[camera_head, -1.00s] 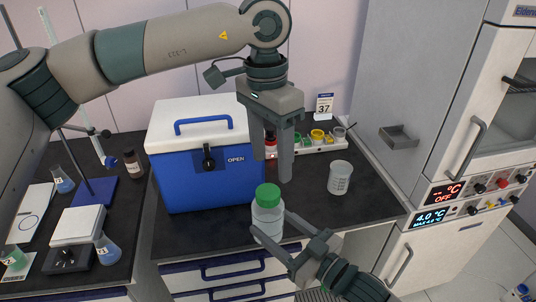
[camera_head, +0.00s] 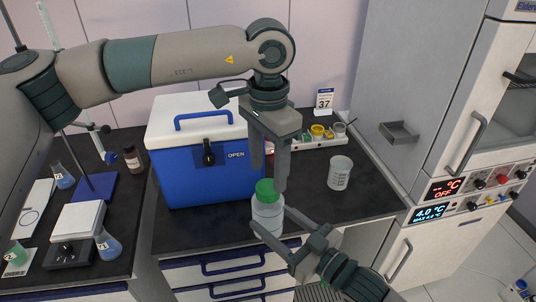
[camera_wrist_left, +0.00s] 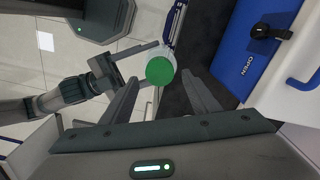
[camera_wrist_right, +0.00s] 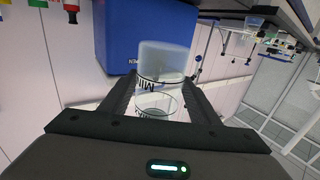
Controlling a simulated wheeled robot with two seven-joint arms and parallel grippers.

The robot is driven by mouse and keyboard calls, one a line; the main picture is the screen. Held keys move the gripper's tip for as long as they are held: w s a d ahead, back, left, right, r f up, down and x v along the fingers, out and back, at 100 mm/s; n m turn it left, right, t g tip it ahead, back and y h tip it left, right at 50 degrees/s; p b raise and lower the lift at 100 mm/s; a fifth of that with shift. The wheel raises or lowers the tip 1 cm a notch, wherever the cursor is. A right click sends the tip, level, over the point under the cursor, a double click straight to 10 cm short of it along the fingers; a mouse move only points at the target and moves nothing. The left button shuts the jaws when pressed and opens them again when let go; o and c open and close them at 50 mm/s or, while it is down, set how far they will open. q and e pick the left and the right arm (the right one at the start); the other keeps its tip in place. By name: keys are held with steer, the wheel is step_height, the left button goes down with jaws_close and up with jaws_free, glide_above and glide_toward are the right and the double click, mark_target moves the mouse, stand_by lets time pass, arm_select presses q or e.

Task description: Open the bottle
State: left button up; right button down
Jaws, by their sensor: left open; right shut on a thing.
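The bottle (camera_head: 267,214) is clear with a green cap (camera_head: 266,187), upright near the counter's front edge. My right gripper (camera_head: 271,222) is shut on its body from the front right. In the right wrist view the clear bottle body (camera_wrist_right: 163,62) lies between the fingers; the cap is not seen there. My left gripper (camera_head: 268,178) points down, open, just above and around the cap's level, one finger partly behind it. In the left wrist view the green cap (camera_wrist_left: 160,71) lies between and beyond the open fingertips. I cannot tell whether they touch it.
A blue cooler box (camera_head: 210,165) with a white lid stands right behind the bottle. A glass beaker (camera_head: 340,173) stands to the right, and a white rack (camera_head: 318,138) with coloured caps is behind. A scale (camera_head: 76,225) and flasks are on the left counter.

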mark_target(268, 186)
arm_select(q)
steer(key=shift+f, duration=2)
steer(key=c, duration=1.1)
